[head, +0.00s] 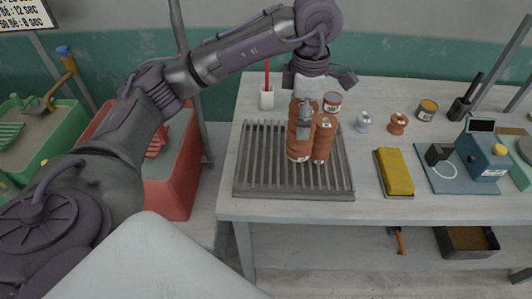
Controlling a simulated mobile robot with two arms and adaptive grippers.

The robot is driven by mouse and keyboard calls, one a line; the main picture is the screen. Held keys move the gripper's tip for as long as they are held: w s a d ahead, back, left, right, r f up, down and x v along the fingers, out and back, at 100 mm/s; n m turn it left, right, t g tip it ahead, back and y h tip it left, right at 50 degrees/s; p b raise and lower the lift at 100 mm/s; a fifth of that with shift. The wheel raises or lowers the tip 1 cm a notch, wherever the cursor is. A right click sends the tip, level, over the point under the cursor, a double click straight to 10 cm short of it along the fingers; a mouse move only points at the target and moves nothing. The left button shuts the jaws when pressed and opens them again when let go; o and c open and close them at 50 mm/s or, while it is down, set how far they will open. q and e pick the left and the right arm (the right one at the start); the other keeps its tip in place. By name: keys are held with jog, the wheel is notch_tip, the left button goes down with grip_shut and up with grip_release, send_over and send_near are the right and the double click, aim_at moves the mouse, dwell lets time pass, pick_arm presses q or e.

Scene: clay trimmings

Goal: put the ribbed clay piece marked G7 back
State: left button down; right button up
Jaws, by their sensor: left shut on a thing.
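Two reddish-brown ribbed clay pieces stand close together over the grey slatted rack (250,170) on the table. My left gripper (305,124) comes down from above and is shut on the left ribbed piece (297,148). A grey finger covers part of that piece. The pale marks on both are too small to read, so I cannot tell which is G7. I cannot tell whether the held piece touches the rack. My right gripper is not in view.
Behind the rack stand a white cup (267,101) with a red stick and a labelled can (332,104). To the right are a pale spool (363,122), a brown spool (397,124), a yellow block (395,172) and a blue device (485,158). The rack's left half is bare.

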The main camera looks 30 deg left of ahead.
pick_arm(q)
jog(key=w+a+f+p, duration=0.3)
jog(key=a+f+p, duration=0.1)
jog(key=a+f, duration=0.6)
jog(key=shift+w+a+f, duration=0.15)
jog(key=shift+a+f, duration=0.2)
jog(key=shift+a, duration=0.3)
jog(key=shift+n, duration=0.3)
jog(key=shift+f, duration=0.2)
jog(key=shift+c, duration=1.3)
grip_release()
jog(key=shift+r, duration=0.1)
